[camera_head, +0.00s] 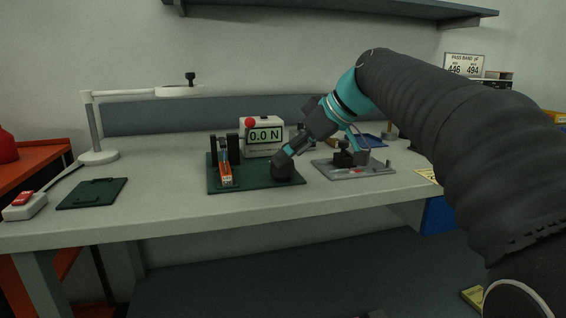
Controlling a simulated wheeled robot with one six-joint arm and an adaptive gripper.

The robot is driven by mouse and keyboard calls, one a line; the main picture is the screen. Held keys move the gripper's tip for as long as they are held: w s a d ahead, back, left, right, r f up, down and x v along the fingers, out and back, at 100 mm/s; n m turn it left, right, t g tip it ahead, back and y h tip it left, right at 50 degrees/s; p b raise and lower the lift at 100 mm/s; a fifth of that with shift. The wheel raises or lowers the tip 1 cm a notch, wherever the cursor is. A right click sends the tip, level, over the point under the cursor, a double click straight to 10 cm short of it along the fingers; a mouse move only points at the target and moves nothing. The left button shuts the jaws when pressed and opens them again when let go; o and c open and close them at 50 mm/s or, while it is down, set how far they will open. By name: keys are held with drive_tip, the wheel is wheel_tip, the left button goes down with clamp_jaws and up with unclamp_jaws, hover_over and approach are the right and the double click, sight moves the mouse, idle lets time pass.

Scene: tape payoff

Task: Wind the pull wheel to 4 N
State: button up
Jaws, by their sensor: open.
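A force gauge (262,145) stands at the back of a dark green base plate (244,182) on the bench, and its display reads 0.0 N. A dark stand (232,148) with an orange and white piece (226,175) in front of it is on the plate's left part. A dark rounded knob (282,170), which looks like the pull wheel, sits at the plate's right front. My gripper (287,153) comes down from the upper right with its end at the knob. The dark fingers blend with the knob, so contact and finger gap cannot be made out.
A grey fixture plate (353,168) with small black parts lies just right of the green plate. A lamp (98,130) and a dark green mat (92,193) are to the left. A white and red device (25,205) sits at the left edge. The bench front is clear.

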drive_tip(key=shift+x, duration=1.6)
drive_tip(key=c, duration=1.1)
drive_tip(key=shift+c, duration=0.2)
